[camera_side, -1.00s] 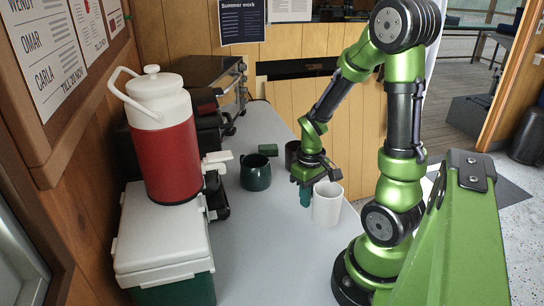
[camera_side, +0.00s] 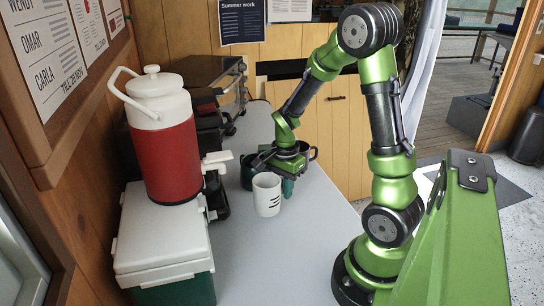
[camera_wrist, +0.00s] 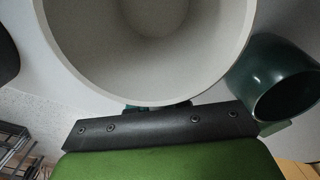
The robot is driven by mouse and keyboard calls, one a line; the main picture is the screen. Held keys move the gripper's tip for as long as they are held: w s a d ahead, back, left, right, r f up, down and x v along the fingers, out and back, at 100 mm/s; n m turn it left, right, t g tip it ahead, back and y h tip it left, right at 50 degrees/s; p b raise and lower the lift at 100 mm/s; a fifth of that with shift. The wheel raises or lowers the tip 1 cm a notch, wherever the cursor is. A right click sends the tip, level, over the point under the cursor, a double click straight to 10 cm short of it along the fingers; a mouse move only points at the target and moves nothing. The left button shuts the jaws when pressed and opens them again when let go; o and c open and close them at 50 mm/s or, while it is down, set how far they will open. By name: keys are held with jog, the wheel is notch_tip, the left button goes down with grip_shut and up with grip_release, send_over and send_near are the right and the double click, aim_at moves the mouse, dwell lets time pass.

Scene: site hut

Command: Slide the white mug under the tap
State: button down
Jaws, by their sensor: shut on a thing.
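The white mug (camera_side: 266,198) stands upright on the grey counter, with dark marks on its side. My gripper (camera_side: 286,184) is at the mug's far right side, shut on it; the grip itself is mostly hidden. In the wrist view the mug (camera_wrist: 78,45) fills the top, its open rim close against my gripper (camera_wrist: 158,108). The white tap (camera_side: 217,160) sticks out to the right from the low part of the red drink cooler (camera_side: 166,160). The mug is to the right of the tap and nearer the camera, apart from it.
A dark mug (camera_side: 313,153) is farther right. The drink cooler stands on a white-lidded box (camera_side: 160,242). The counter (camera_side: 285,262) in front is clear.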

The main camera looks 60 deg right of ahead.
aim_at(263, 212)
jog(key=shift+a+f, duration=0.25)
jog(key=shift+f, duration=0.2)
jog(key=shift+w+a+f, duration=0.15)
jog(key=shift+a+f, duration=0.25)
jog(key=shift+f, duration=0.2)
jog(key=shift+w+a+f, duration=0.1)
jog(key=shift+a+f, duration=0.25)
jog(key=shift+f, duration=0.25)
jog(key=a, duration=0.2)
jog(key=w+a, duration=0.1)
jog(key=a, duration=0.2)
jog(key=shift+w+a+f, duration=0.15)
jog(key=shift+w+a, duration=0.45)
jog(key=shift+a, duration=0.45)
jog(key=shift+w+a, duration=0.15)
jog(key=shift+a, duration=0.45)
jog(key=shift+f, duration=0.25)
jog(key=c, duration=1)
grip_release()
jog(key=shift+f, duration=0.1)
